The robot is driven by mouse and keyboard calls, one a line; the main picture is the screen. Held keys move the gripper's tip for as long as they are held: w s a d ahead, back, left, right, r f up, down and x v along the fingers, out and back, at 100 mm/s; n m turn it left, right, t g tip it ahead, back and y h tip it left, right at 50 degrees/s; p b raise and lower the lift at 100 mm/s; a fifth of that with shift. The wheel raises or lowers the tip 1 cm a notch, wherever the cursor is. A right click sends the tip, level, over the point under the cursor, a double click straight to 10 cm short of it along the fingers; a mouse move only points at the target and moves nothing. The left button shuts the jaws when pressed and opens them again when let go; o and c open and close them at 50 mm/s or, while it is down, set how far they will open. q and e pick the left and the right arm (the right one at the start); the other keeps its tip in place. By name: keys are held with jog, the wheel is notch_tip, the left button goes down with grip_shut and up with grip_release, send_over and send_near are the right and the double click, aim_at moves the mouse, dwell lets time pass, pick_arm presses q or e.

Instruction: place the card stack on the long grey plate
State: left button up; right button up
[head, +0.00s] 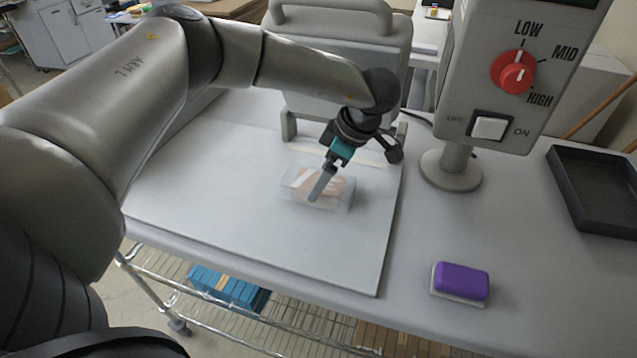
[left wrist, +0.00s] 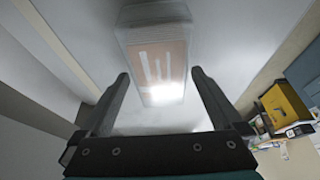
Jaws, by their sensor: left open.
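The card stack (head: 332,190) is a clear, see-through block with a pinkish face, lying on the wide pale grey plate (head: 215,215) near its right back part. In the left wrist view the stack (left wrist: 158,60) shows beyond and between the fingers, with bright glare on its near end. My left gripper (head: 317,196) reaches down over the stack from behind and hides part of it. In the left wrist view its two fingers (left wrist: 160,82) are apart and nothing is held between them. I cannot tell whether a finger touches the stack. My right gripper is not in view.
A grey machine (head: 340,70) with a handle stands behind the plate. A control box (head: 515,85) with a red dial stands on a post at the right. A purple block (head: 461,281) and a black tray (head: 595,195) sit on the table (head: 535,290), with clear surface between them.

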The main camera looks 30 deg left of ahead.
pick_arm(q)
jog(key=v, duration=0.2)
jog(key=shift+w+d+r, duration=0.1)
jog(key=shift+d+r, duration=0.1)
jog(key=shift+r, duration=0.05)
jog(key=w+d+b, duration=0.1)
jog(key=d, duration=0.2)
jog(key=d+b, duration=0.1)
jog(key=d, duration=0.3)
jog(key=w+d, duration=0.1)
jog(key=d, duration=0.3)
jog(key=shift+w+d+f+b, duration=0.2)
jog(key=shift+w+d+b, duration=0.1)
jog(key=shift+b, duration=0.1)
jog(key=shift+a, duration=0.1)
dwell(0.4)
